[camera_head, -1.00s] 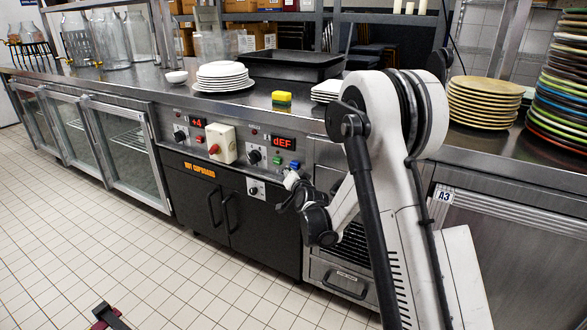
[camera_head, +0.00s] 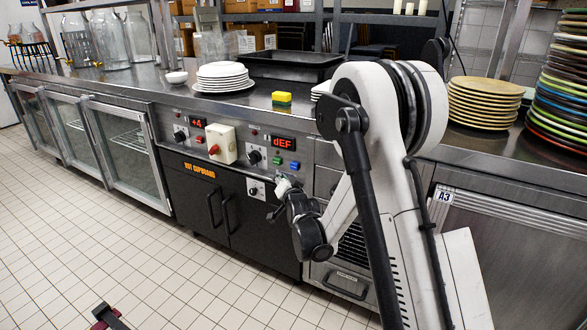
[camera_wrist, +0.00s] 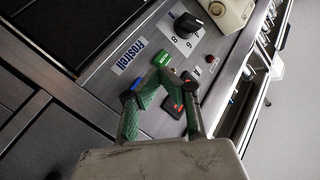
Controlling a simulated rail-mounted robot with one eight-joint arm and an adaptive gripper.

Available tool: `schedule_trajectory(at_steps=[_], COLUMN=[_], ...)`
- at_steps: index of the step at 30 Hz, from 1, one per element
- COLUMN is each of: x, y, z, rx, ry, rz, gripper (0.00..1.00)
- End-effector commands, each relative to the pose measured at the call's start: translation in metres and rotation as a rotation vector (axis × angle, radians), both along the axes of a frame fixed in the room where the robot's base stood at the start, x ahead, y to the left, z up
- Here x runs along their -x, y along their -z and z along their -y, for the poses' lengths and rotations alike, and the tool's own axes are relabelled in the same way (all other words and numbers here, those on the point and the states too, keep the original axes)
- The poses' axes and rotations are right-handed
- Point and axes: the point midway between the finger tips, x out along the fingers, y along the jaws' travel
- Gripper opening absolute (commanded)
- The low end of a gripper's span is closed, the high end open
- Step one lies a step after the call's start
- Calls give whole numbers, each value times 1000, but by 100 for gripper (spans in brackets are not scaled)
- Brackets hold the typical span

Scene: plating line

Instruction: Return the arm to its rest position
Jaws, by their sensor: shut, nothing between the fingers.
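My arm (camera_head: 400,200) rises at the right of the head view, folded, with its wrist links (camera_head: 308,225) hanging in front of the hot cupboard's control panel (camera_head: 225,150). In the wrist view my gripper (camera_wrist: 166,78) has green fingers that come together at the tips. It is shut and empty. Beyond the fingers are a black knob (camera_wrist: 188,25), a green button (camera_wrist: 164,58) and a "Frostrell" label (camera_wrist: 131,57) on the metal panel. I cannot tell the exact gap between fingertips and panel. In the head view the fingers are too small to make out.
Glass-door cabinets (camera_head: 125,140) stand left. The tiled floor (camera_head: 120,250) is mostly open.

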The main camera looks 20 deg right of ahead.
Motion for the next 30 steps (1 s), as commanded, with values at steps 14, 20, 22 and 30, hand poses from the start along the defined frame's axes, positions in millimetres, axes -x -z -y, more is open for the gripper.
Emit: schedule_trajectory(at_steps=[14,20,22,30], x=[0,3,8,47], y=[0,-6,-14,-62], z=[0,0,0,0], rx=[0,7,19,102], ry=[0,-1,-4,-28], rz=[0,-8,-23,-126], gripper=[0,0,0,0])
